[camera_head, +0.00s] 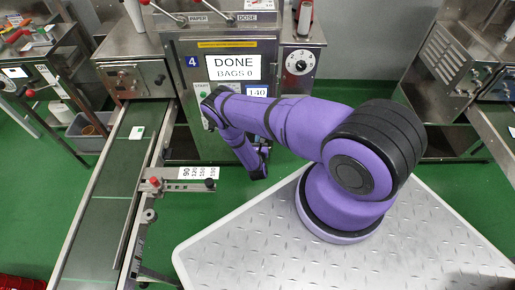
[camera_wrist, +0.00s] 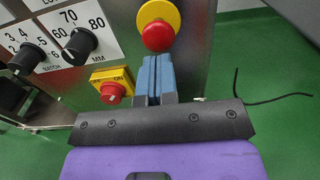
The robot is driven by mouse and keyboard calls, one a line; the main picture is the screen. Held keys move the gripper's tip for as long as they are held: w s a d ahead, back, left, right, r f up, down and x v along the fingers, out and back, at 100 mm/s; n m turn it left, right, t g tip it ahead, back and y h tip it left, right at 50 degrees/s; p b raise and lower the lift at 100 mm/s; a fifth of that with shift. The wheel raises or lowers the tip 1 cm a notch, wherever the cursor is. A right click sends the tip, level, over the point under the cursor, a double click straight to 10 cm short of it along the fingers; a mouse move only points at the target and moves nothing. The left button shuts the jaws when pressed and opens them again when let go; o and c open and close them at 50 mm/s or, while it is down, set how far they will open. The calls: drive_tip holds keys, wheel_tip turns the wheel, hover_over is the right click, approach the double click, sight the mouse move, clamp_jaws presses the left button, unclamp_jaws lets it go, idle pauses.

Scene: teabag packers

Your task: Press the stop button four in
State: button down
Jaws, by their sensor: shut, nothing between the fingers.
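The red stop button (camera_wrist: 158,36) on a yellow round backing (camera_wrist: 174,14) is on the metal front of the machine in the wrist view. My gripper (camera_wrist: 154,58) is shut, with its two blue fingers side by side and nothing between them. Its tips are at the lower edge of the red button in the picture; I cannot tell whether they touch it. In the head view, machine number 4 (camera_head: 191,62) has a display (camera_head: 233,67) reading DONE, BAGS 0. My purple arm hides part of its front there, and I cannot make out the stop button.
A red rotary switch on a yellow plate (camera_wrist: 97,76) is left of my fingers. Black BATCH (camera_wrist: 31,58) and MM (camera_wrist: 80,44) knobs are farther left. A conveyor (camera_head: 103,200) with a scaled guide runs along the left in the head view. Green floor lies right of the machine.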

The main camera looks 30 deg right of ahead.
drive_tip(key=shift+x, duration=2)
